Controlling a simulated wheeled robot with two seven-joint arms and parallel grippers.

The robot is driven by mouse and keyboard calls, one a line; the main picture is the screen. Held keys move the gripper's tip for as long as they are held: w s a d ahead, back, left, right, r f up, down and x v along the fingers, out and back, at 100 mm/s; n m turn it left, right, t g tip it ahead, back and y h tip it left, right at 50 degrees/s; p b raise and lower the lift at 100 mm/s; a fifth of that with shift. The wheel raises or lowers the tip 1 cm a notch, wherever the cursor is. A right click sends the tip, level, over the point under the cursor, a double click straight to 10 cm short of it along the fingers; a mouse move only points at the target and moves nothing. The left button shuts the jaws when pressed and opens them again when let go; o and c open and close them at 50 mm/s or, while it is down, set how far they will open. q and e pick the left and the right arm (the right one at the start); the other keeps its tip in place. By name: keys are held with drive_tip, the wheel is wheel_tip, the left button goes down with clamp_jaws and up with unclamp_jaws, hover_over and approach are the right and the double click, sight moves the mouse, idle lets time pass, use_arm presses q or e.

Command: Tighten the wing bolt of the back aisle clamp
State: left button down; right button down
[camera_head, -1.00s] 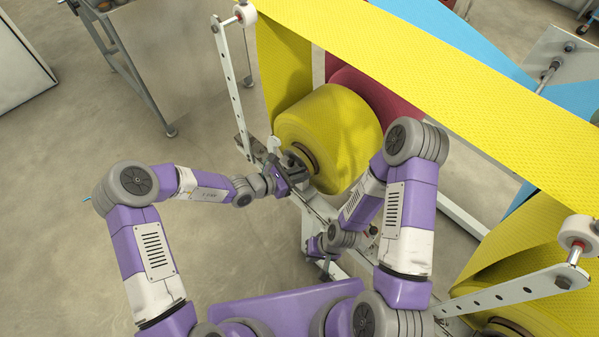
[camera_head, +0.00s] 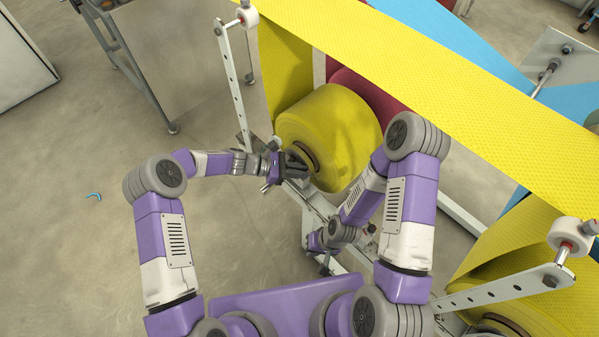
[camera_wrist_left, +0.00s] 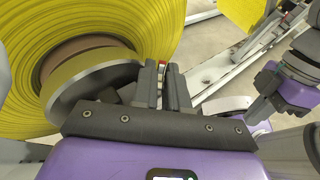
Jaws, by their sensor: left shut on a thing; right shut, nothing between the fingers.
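The yellow roll (camera_head: 325,125) sits on its spindle, with a brown core at its near end. The dark clamp (camera_head: 296,170) is at that core end, mostly covered by my left gripper (camera_head: 274,172). In the left wrist view a round metal flange (camera_wrist_left: 88,90) stands in front of the core, left of my left gripper (camera_wrist_left: 164,84). Its fingers are close together on a small part between them, apparently the wing bolt, which is nearly all hidden. My right gripper (camera_head: 318,247) is shut and empty, lower by the frame rail; it also shows in the left wrist view (camera_wrist_left: 264,98).
A perforated upright arm (camera_head: 232,80) rises behind my left gripper. Yellow web (camera_head: 460,90) spans above the rolls, with a red roll (camera_head: 385,100) behind. A second perforated arm (camera_head: 505,288) is at lower right. A small blue piece (camera_head: 93,196) lies on open floor at left.

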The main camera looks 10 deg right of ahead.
use_arm(q)
drive_tip(key=shift+w+d+r+m+g+b, duration=0.1)
drive_tip(key=shift+w+m+g+b, duration=0.05)
drive_tip(key=shift+m+g+b, duration=0.45)
drive_tip(key=c, duration=1.5)
unclamp_jaws()
drive_tip(key=p+v, duration=0.1)
drive_tip(key=v, duration=0.5)
drive_tip(key=shift+w+r+p, duration=0.1)
drive_tip(key=shift+p, duration=0.25)
drive_tip(key=shift+v, duration=0.8)
